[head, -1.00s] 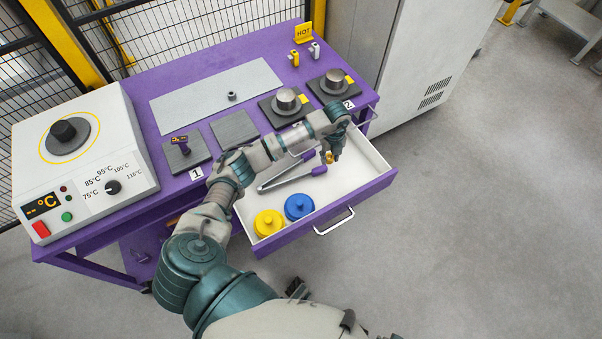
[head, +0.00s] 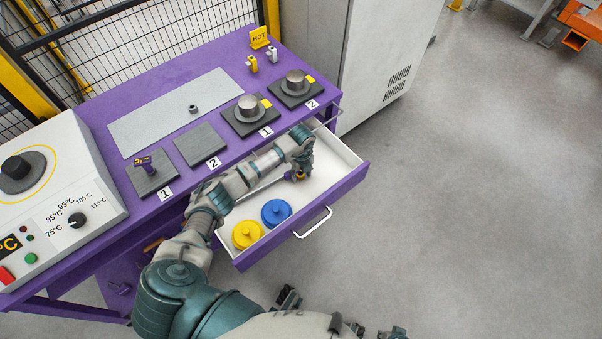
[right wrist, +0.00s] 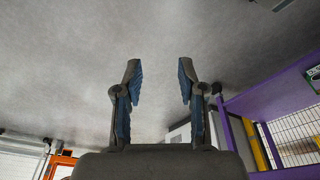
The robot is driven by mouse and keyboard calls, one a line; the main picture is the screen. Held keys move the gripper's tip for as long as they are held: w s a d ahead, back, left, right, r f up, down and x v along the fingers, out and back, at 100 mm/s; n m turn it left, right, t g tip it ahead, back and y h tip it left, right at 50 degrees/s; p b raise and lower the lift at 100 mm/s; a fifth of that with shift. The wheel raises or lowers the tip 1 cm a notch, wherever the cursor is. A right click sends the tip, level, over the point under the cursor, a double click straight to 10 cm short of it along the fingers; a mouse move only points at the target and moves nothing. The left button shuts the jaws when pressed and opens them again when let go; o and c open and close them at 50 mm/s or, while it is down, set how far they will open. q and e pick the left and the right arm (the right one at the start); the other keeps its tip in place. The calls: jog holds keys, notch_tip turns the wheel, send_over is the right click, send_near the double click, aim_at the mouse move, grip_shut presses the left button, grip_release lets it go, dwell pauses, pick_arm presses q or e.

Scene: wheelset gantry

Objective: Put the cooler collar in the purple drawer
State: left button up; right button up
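My left gripper (head: 301,174) points down inside the open purple drawer (head: 345,196), near its right end. A small yellow-brown piece (head: 300,177) shows at its fingertips and appears gripped; it is mostly hidden, so I cannot tell whether it is a collar. Two grey metal cylinders stand on dark pads at the back right: one on pad 1 (head: 247,104), one on pad 2 (head: 296,79). Nothing shows which is cooler. My right gripper (right wrist: 160,78) is open and empty in the right wrist view, over the floor.
The drawer also holds a yellow lidded disc (head: 246,235), a blue one (head: 276,212) and a partly hidden purple-handled tool. A purple-topped tool (head: 145,164) stands on the left pad 1. The pad beside it (head: 201,146) is empty. A small grey ring (head: 193,109) lies on the grey mat.

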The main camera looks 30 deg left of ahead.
aim_at(301, 174)
pick_arm(q)
jog(key=shift+d, duration=0.25)
pick_arm(e)
jog(key=shift+w+d+f, duration=0.1)
jog(key=shift+d, duration=0.1)
pick_arm(q)
jog(key=shift+a+r, duration=0.1)
jog(key=shift+r, duration=0.5)
notch_tip(301, 174, up, 11)
jog(key=p, duration=0.2)
pick_arm(e)
jog(key=f, duration=0.5)
jog(key=shift+s+a+f, duration=0.1)
jog(key=shift+s+f, duration=0.2)
jog(key=shift+f, duration=0.1)
pick_arm(q)
jog(key=shift+a+f, duration=0.1)
pick_arm(e)
jog(key=shift+a, duration=0.15)
